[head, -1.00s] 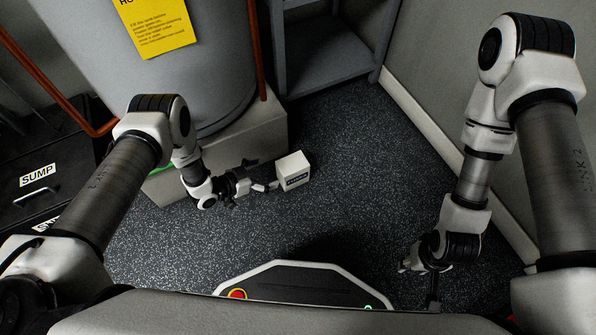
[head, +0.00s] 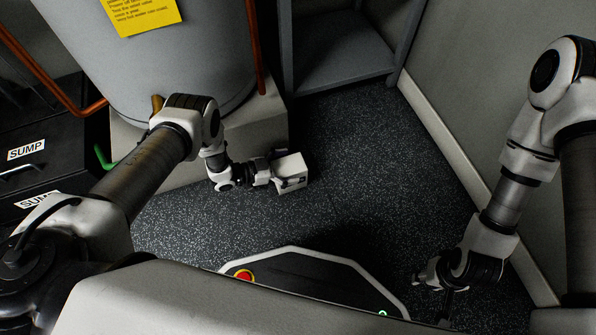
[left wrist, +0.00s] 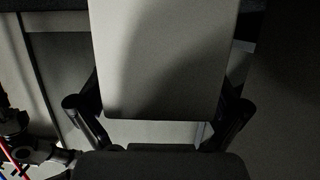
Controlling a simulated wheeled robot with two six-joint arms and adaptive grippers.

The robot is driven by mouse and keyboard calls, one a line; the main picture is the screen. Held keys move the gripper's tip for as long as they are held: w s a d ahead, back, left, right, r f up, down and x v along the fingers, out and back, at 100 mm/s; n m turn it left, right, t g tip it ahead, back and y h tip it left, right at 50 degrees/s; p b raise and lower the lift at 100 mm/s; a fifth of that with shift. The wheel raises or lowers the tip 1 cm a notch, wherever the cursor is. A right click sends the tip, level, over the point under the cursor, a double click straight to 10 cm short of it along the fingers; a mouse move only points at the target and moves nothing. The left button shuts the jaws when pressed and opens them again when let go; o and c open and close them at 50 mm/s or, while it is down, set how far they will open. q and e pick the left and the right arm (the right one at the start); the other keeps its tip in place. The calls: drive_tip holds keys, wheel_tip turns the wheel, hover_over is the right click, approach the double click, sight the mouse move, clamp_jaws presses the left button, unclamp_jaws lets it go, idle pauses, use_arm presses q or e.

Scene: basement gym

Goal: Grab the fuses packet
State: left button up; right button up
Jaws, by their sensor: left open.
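The fuses packet (head: 290,163) is a small pale box with a dark label, in front of the grey plinth in the head view. My left gripper (head: 279,181) is at the packet, its fingers around the box's near side and partly covering the label. In the left wrist view the packet (left wrist: 165,55) fills the upper middle, with one open finger on each side. I cannot tell whether the fingers touch it. My right gripper (head: 440,300) hangs low at the right, away from the packet; its jaws are too dark to read.
A large grey tank (head: 165,60) with a yellow notice (head: 140,12) stands on a plinth (head: 262,133) behind the packet. A grey shelf (head: 345,65) is at the back. Black SUMP boxes (head: 45,125) are at the left. The speckled floor (head: 390,165) right of the packet is clear.

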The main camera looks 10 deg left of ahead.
use_arm(q)
drive_tip(key=c, duration=1.7)
drive_tip(key=shift+r, duration=0.1)
